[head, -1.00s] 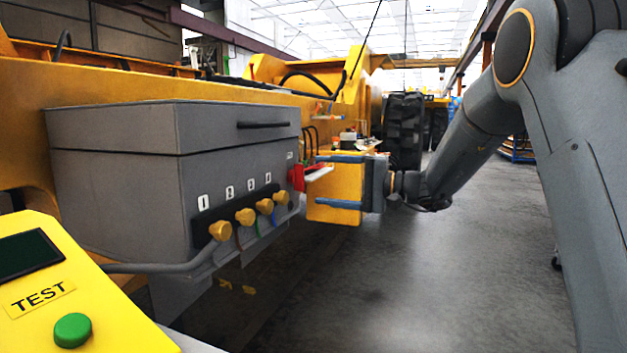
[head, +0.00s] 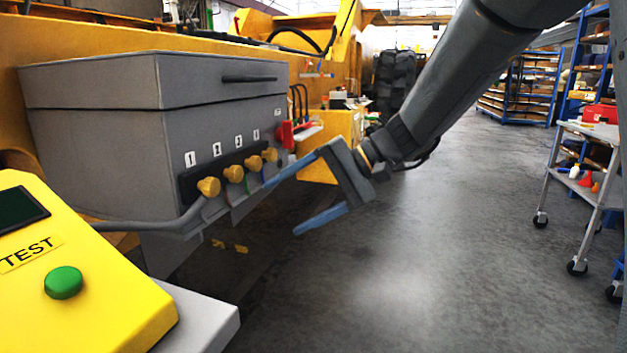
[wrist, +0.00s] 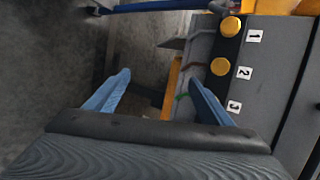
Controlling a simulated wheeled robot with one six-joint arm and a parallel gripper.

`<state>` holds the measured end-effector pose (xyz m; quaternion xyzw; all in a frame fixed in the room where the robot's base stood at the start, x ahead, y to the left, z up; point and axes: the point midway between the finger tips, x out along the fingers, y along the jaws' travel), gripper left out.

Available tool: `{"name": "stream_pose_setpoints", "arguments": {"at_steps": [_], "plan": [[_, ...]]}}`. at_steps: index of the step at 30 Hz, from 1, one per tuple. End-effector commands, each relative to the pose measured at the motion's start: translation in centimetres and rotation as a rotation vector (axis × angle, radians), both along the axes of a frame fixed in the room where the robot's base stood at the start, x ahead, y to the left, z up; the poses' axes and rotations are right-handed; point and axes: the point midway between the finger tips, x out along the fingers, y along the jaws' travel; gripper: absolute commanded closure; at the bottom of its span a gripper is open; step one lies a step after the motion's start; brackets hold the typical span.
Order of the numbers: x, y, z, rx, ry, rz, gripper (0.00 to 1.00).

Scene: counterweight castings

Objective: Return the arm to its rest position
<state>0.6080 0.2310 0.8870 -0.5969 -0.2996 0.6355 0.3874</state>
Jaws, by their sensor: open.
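My gripper (head: 308,193) is open and empty in the head view, in front of the right end of the grey control box (head: 95,150). Its two blue fingers point left and down toward the box. The upper finger overlaps the box's right edge in the picture; I cannot tell if it touches. In the wrist view the fingers of my gripper (wrist: 165,92) are spread, with nothing held between them. Yellow knobs (head: 233,174) run along the box's lower front, with number labels above them. Two yellow knobs (wrist: 220,66) show in the wrist view beside labels 1 and 2.
A yellow test unit (head: 110,300) with a green button (head: 64,283) stands at front left. A red handle (head: 285,134) is at the box's right end. A trolley (head: 590,150) and blue shelving (head: 520,88) stand at the right. The grey floor (head: 430,270) between is clear.

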Motion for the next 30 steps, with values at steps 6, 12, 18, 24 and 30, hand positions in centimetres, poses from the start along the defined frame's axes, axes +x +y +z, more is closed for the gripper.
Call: {"name": "stream_pose_setpoints", "arguments": {"at_steps": [6, 12, 18, 24, 30], "plan": [[-13.0, -2.8, -5.8, -0.407, 0.016, 0.175, 0.25], [-19.1, -7.1, -8.9, -0.666, -0.048, 0.270, 0.25], [-22.1, -10.4, -10.6, -0.826, -0.127, 0.332, 0.25], [-24.0, -13.2, -11.7, -0.949, -0.214, 0.381, 0.25], [-23.7, -14.1, -10.1, -0.958, -0.193, 0.351, 0.25]]}}
